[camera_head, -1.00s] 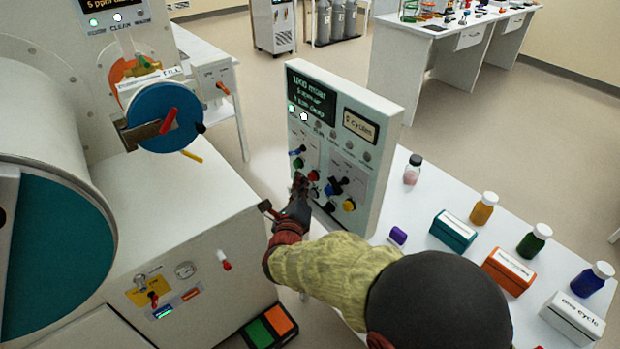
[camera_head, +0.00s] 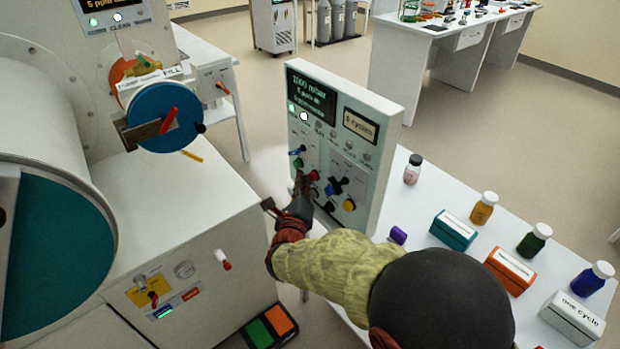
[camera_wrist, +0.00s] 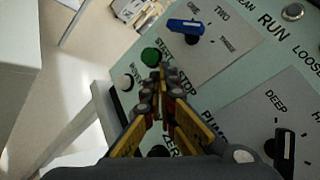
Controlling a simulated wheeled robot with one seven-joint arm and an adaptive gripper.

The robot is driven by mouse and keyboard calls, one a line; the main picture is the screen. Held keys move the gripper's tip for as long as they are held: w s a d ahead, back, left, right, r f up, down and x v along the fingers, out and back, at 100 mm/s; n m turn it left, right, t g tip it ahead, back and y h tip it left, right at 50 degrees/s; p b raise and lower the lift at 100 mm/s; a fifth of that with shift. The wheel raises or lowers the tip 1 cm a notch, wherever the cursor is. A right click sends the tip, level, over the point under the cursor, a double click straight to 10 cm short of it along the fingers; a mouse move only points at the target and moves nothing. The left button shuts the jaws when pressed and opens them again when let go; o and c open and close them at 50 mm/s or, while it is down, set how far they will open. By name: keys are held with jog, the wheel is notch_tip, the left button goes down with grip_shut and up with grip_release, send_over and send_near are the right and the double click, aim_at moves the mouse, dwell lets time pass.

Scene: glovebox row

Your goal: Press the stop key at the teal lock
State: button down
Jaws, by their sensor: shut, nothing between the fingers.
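My gripper (camera_head: 301,188) is shut and empty, its tips close in front of the lower left of an upright control panel (camera_head: 375,110). In the wrist view the fingertips (camera_wrist: 158,82) lie between a green key (camera_wrist: 151,56) marked START and the STOP lettering (camera_wrist: 187,83). The key belonging to STOP is hidden behind the fingers there. A red key (camera_head: 314,175) shows just right of the fingertips in the head view; its label is unreadable. Contact cannot be told. A large teal round door (camera_head: 60,265) is at the left.
A yellow knob (camera_head: 349,205) is low on the panel. Bottles and boxes stand on the white table (camera_head: 440,195) to the right.

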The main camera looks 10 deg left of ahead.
jog(key=shift+w+d, duration=0.25)
jog(key=shift+w, duration=0.05)
dwell(0.5)
jog(key=shift+s+a+p, duration=0.3)
jog(key=shift+s+a, duration=0.4)
jog(key=shift+s, duration=0.1)
jog(key=s+a+p, duration=0.1)
jog(key=s+a, duration=0.2)
jog(key=shift+s+a, duration=0.1)
jog(key=shift+s, duration=0.3)
dwell(0.4)
dwell(0.6)
